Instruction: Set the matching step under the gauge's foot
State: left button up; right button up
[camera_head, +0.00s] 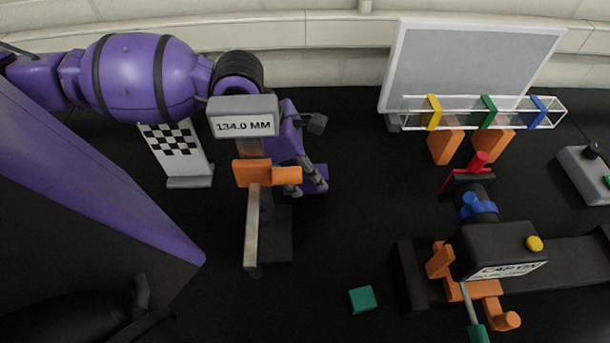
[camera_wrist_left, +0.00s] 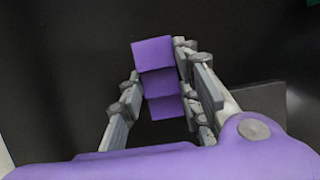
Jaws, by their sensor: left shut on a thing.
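The gauge stands left of centre in the head view, with a grey display (camera_head: 243,122) reading 134.0 MM. Below the display are an orange slider (camera_head: 252,174), a pale upright bar (camera_head: 252,225) and a dark block-like base (camera_head: 279,235). My left gripper (camera_head: 316,184) is behind and right of the gauge, pointing down, partly hidden by it. It is shut on a purple stepped block (camera_wrist_left: 160,82), which shows between the fingers in the left wrist view. In the head view, a purple part (camera_head: 314,205) of it shows low by the fingers. My right gripper is not in view.
A small green block (camera_head: 362,299) lies on the dark table. At right stands a black device (camera_head: 497,248) marked CAP ON with orange parts. Behind are a clear rack (camera_head: 465,112) with coloured bands, a grey panel (camera_head: 470,65) and a checkered board (camera_head: 172,142).

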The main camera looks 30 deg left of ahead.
pick_arm(q)
jog(key=shift+f, duration=0.7)
jog(key=shift+f, duration=0.15)
jog(key=o, duration=0.9)
jog(key=shift+o, duration=0.2)
